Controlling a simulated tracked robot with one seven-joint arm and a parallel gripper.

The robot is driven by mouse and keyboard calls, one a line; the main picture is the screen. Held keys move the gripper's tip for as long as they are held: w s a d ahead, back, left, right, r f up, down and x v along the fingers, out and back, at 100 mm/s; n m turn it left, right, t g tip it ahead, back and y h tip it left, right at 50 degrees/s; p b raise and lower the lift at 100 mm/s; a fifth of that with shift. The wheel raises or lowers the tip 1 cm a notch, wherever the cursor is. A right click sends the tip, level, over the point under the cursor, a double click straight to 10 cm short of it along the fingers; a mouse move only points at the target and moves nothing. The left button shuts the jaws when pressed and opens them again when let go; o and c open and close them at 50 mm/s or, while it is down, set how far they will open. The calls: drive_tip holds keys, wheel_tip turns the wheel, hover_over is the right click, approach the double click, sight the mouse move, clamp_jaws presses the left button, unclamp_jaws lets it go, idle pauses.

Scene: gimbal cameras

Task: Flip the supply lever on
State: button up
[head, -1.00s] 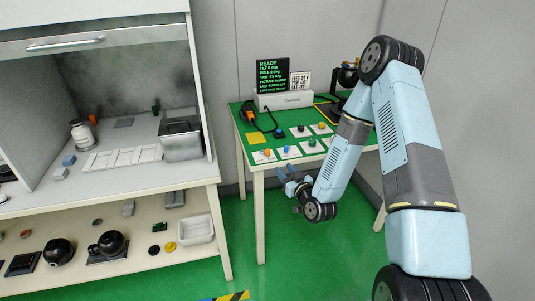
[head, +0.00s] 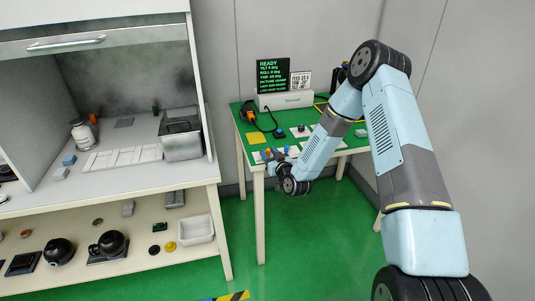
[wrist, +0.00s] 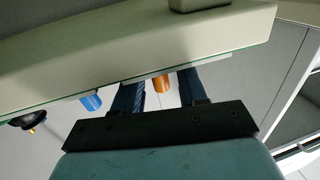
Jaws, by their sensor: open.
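Small coloured levers or knobs on white plates stand along the front of the green table (head: 245,138) in the head view. I cannot read which one is the supply lever. My gripper (head: 274,157) is at the table's front left edge and partly covers the plates there. In the wrist view my gripper (wrist: 158,84) is open, with its two dark blue fingers on either side of an orange lever (wrist: 162,83). No grip on it shows. A blue lever (wrist: 91,102) is just left of the fingers. The finger ends are partly hidden by the table edge.
A monitor (head: 272,76) on a pale box (head: 285,101) stands at the table's back.

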drive_tip(key=shift+w+a, duration=0.2)
drive_tip(key=shift+w, duration=0.15)
